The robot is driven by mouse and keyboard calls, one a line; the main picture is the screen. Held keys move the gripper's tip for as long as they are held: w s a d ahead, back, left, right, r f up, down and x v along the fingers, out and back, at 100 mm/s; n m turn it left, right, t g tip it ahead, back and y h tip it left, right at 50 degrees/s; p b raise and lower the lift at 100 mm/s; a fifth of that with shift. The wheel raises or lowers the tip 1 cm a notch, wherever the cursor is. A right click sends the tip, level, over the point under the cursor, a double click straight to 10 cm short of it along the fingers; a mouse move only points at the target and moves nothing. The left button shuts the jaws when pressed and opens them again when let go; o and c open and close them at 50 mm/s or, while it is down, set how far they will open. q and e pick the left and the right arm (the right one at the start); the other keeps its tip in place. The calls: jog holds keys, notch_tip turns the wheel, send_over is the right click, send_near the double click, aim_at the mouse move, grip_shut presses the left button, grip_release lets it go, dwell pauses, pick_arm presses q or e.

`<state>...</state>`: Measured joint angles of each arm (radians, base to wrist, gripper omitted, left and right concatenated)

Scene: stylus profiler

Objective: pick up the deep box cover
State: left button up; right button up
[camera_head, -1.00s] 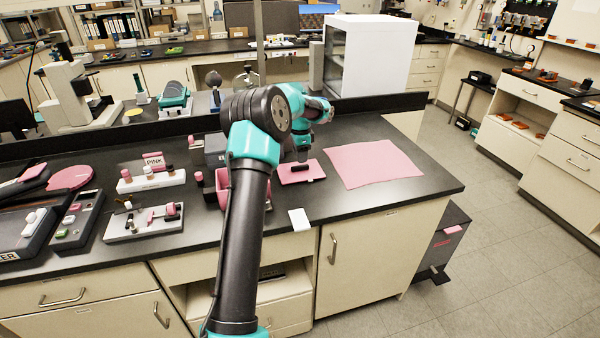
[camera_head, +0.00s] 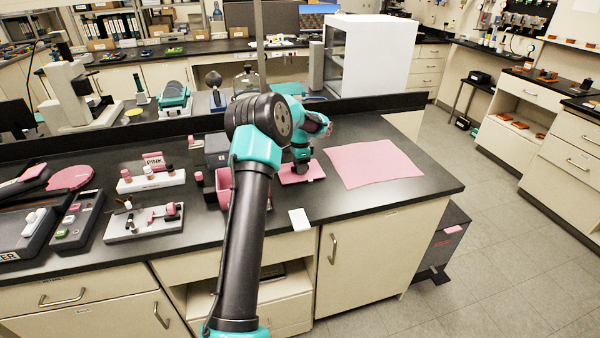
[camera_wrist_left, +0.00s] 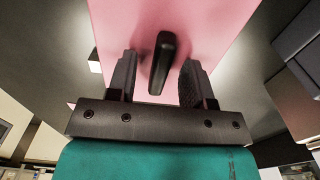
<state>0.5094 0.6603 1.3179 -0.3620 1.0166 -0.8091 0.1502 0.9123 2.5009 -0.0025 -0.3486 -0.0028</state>
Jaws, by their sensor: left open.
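The deep box cover appears to be the flat pink plate (camera_head: 317,169) with a black bar handle on the counter. In the left wrist view the pink cover (camera_wrist_left: 213,22) spans the upper middle, and its black handle (camera_wrist_left: 160,62) stands up between my jaws. My left gripper (camera_head: 302,167) is right over the cover, pointing down. In the left wrist view the left gripper (camera_wrist_left: 159,78) is open, with one finger on each side of the handle and a visible gap on both sides. In the head view the gripper hides the handle. My right gripper is not in view.
A pink sheet (camera_head: 375,164) lies to the right of the cover. A pink open box (camera_head: 223,187) stands to its left, partly behind my arm. A white card (camera_head: 299,219) lies near the front edge. A white rack (camera_head: 150,181) and grey trays stand further left.

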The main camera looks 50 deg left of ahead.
pick_arm(q)
grip_shut()
dwell(0.4)
notch_tip(320, 180, up, 10)
dwell(0.8)
jog(key=c, duration=0.7)
grip_release()
grip_shut()
